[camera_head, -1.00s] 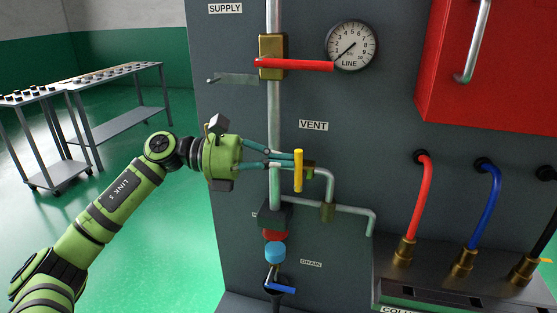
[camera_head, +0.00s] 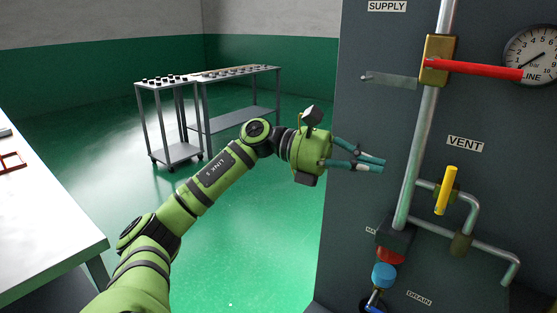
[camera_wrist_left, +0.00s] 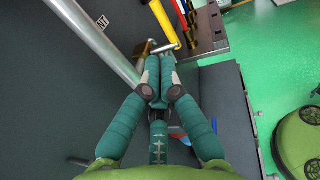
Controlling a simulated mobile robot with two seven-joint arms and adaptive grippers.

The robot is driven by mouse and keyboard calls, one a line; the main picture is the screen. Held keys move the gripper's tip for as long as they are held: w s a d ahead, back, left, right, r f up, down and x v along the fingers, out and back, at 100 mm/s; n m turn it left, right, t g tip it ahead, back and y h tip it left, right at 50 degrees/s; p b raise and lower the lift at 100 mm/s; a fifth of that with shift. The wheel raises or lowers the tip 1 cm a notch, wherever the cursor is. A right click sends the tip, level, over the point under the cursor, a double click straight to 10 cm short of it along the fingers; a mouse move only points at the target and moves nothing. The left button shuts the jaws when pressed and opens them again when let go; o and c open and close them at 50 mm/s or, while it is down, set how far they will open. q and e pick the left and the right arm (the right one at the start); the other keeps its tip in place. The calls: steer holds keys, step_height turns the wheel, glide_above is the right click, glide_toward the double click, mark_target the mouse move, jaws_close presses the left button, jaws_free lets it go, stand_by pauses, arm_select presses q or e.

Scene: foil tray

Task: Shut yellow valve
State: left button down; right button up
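The yellow valve handle (camera_head: 447,190) is under the VENT label. It stands upright, roughly along the tall pipe and crosswise to its short branch pipe. My left gripper (camera_head: 383,164) is to the left of the tall pipe, apart from the handle, and points toward the panel. In the left wrist view the yellow handle (camera_wrist_left: 164,22) is beyond the fingertips (camera_wrist_left: 160,82). The fingers come together there with nothing visible between them. My right gripper is not in view.
The tall grey pipe (camera_head: 424,140) runs between my left gripper and the yellow handle. A red lever (camera_head: 475,69) sits above, a blue knob (camera_head: 384,275) below. A gauge (camera_head: 535,55) is at upper right. Carts (camera_head: 168,88) and a white table (camera_head: 45,220) stand left, with open floor between.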

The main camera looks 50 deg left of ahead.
arm_select(q)
steer(key=b+v, duration=0.4)
steer(key=v, duration=1.1)
steer(key=shift+f, duration=0.4)
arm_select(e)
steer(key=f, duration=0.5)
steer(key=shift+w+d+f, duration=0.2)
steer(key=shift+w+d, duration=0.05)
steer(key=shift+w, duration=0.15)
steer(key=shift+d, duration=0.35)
